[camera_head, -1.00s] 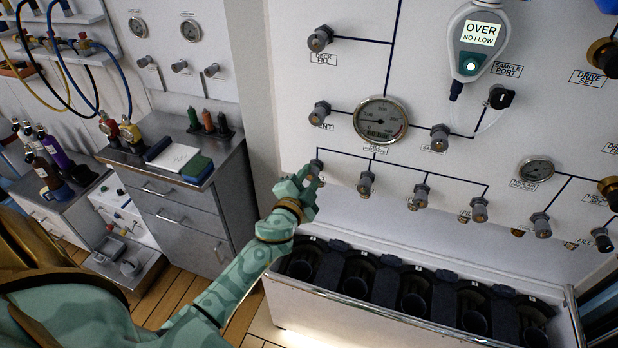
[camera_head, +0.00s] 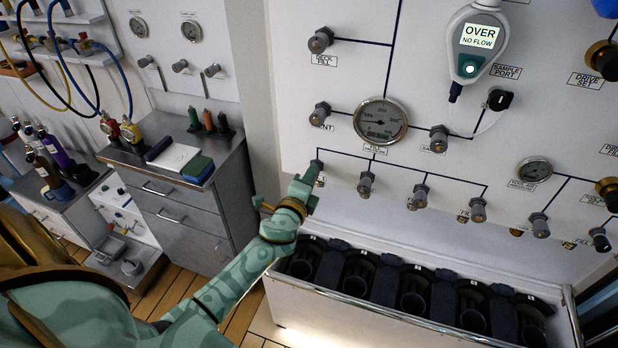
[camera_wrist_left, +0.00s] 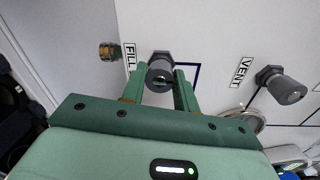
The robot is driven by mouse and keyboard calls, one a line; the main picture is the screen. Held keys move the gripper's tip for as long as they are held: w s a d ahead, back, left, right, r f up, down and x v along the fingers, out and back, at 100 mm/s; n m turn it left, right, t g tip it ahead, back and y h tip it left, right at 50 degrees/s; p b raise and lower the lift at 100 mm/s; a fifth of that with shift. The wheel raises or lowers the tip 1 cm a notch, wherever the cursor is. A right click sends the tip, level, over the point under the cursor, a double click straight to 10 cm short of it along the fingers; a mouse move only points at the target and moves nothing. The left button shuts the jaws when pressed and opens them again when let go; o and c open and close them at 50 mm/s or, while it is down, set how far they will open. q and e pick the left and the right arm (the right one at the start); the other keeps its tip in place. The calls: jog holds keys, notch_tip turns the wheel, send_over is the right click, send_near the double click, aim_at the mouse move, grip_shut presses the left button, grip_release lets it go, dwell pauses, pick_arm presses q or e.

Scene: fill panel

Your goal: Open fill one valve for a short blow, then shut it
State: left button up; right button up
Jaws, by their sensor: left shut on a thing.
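The fill one valve is a grey knob (camera_head: 318,166) at the left end of the lower row on the white panel. In the left wrist view the knob (camera_wrist_left: 160,73) sits between my green fingers, beside a label that reads FILL. My left gripper (camera_head: 311,180) is shut on this knob and hides much of it in the head view; it also shows in the left wrist view (camera_wrist_left: 161,82). The fill gauge (camera_head: 380,121) is above and to the right. My right gripper is in neither view.
More fill valves (camera_head: 366,185) run to the right along the same line. The vent valve (camera_head: 320,113) is just above. A trough with several dark cylinder bays (camera_head: 290,315) stands below the panel. A steel cabinet (camera_head: 180,210) stands left of my forearm. An analyser (camera_head: 478,45) reads OVER, NO FLOW.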

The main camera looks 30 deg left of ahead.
pick_arm(q)
jog(key=shift+m, duration=0.4)
jog(key=o, duration=1)
jog(key=shift+c, duration=0.2)
jog(key=f+b+v, duration=0.1)
jog(key=v, duration=1.5)
jog(key=shift+s+r+b, duration=0.15)
jog(key=shift+r+b, duration=0.25)
jog(key=shift+r, duration=0.05)
